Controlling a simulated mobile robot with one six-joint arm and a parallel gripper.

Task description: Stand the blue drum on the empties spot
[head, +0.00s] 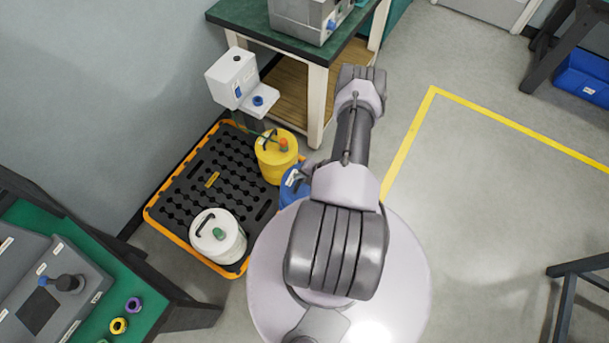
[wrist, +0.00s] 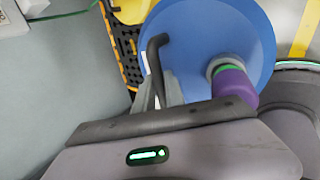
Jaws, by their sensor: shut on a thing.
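The blue drum (head: 290,188) shows beside the yellow drum in the head view, partly hidden by my arm. In the wrist view the blue drum (wrist: 225,40) fills the upper middle, with a black bent handle (wrist: 154,50) and a purple cap (wrist: 234,86). My gripper (wrist: 160,88) is shut on the drum's handle. I cannot tell whether the drum rests on something or hangs. Yellow tape (head: 410,130) outlines a bare floor area to the right; no label shows that this is the empties spot.
A black spill pallet (head: 190,168) with an orange rim holds a yellow drum (head: 277,157) and a white drum (head: 217,238). A white dispenser (head: 232,77) stands behind it. A green-topped bench (head: 240,15) is at the back; another (head: 125,300) is at front left.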

